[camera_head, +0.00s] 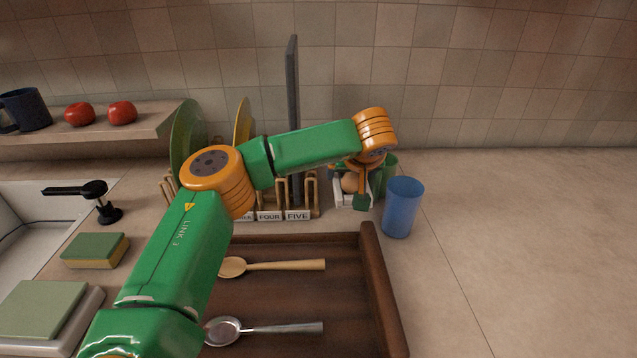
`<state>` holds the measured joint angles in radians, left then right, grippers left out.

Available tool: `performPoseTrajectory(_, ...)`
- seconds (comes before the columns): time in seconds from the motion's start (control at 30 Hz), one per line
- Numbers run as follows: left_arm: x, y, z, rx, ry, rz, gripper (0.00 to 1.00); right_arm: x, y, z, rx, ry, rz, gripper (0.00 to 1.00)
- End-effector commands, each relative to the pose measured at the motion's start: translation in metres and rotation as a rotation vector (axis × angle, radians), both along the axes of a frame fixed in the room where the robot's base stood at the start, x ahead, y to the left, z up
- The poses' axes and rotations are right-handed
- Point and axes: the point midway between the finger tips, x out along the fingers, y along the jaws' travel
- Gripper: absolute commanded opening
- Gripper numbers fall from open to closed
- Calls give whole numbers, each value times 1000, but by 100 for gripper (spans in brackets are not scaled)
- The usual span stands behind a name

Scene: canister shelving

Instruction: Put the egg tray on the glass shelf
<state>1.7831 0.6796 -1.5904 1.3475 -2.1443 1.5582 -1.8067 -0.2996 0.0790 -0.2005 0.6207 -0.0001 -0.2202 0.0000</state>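A small white egg tray (341,198) with brown eggs (349,183) stands on the counter right of the dish rack, partly hidden by my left arm. My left arm comes in from the lower left and reaches across to it. The end of my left gripper (362,198) is at the tray's right part, overlapping it in the picture. The wrist hides most of the fingers, so I cannot tell whether they are open or shut, or whether they touch the tray. My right gripper is not in view. I cannot make out a glass shelf.
A blue cup (402,208) and a green cup (387,170) stand close right of the egg tray. A dish rack (312,197) holds plates and a tall dark board (293,100). A brown wooden tray (385,300) with spoons lies in front. The right counter is clear.

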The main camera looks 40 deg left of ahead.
Motion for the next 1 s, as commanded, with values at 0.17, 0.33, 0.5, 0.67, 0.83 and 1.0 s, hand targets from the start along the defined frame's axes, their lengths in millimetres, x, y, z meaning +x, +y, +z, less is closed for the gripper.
performPoseTrajectory(0.17,0,0,-35,1,3,0,16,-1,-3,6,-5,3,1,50)
performPoseTrajectory(0.33,-1,0,-62,1,5,-1,16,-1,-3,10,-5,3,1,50)
performPoseTrajectory(0.5,0,0,-78,-1,-1,0,16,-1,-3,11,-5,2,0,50)
performPoseTrajectory(0.67,0,0,-79,-1,-1,0,16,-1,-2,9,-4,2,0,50)
performPoseTrajectory(0.83,0,0,-80,-1,1,0,100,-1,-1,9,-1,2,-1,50)
performPoseTrajectory(1.0,0,0,-79,-1,1,0,100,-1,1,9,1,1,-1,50)
